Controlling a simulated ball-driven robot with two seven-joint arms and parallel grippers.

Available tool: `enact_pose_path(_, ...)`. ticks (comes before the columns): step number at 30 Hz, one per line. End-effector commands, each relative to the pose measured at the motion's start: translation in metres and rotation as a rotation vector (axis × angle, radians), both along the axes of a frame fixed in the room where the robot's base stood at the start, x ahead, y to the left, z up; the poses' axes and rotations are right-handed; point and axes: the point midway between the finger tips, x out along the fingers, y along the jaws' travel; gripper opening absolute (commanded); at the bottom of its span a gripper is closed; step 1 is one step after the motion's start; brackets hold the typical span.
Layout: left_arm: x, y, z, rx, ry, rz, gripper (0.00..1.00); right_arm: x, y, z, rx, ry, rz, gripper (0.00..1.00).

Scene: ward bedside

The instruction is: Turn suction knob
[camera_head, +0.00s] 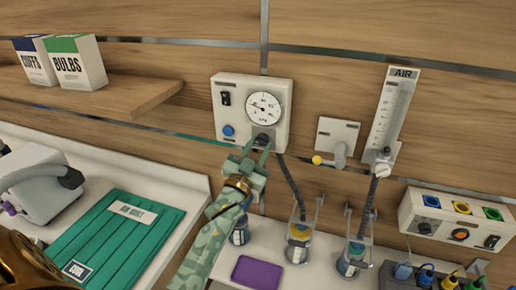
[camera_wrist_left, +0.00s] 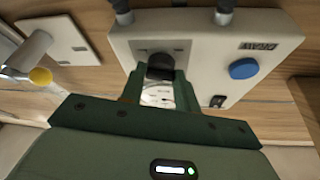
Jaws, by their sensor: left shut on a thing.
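The suction unit (camera_head: 238,105) is a cream box on the wood wall with a round dial gauge (camera_head: 264,107), a black switch and a blue button (camera_head: 228,130). Its black suction knob (camera_head: 263,141) sits below the gauge. My left gripper (camera_head: 258,152) reaches up from below and is shut on the knob. In the left wrist view the dark knob (camera_wrist_left: 161,66) shows between the green fingers, with the blue button (camera_wrist_left: 243,68) beside it. The gauge needle points to the left side of the dial. My right gripper is not in view.
A wall plate with a lever and yellow knob (camera_head: 317,160) and an AIR flowmeter (camera_head: 391,110) are right of the unit. Bottles in holders (camera_head: 299,240) and a purple tray (camera_head: 257,272) are below. Boxes (camera_head: 77,62) stand on a shelf, upper left. A green folded quilt (camera_head: 118,240) lies lower left.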

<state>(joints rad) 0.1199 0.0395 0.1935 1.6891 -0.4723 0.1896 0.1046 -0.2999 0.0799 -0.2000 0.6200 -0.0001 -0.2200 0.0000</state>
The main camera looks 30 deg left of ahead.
Motion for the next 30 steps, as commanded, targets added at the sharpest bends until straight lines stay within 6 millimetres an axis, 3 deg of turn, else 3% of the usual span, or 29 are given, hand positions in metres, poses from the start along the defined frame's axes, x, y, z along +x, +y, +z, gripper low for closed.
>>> enact_pose_path(8, 0.0, -0.001, 0.0, -0.048, -0.011, 0.001, 0.09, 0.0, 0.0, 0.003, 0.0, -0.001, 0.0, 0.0)
enact_pose_path(9, 0.0, -0.001, 0.0, -0.048, -0.011, 0.001, 0.37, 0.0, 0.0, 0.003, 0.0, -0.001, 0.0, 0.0)
enact_pose_path(11, 0.0, -0.001, 0.0, -0.048, -0.011, 0.001, 0.53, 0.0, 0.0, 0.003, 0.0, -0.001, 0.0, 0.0)
enact_pose_path(23, -0.008, -0.002, -0.004, -0.048, -0.01, 0.001, 0.53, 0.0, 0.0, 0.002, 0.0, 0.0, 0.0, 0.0)
enact_pose_path(30, -0.059, -0.008, -0.027, -0.049, -0.006, 0.002, 0.53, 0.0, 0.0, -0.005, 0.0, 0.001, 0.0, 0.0)
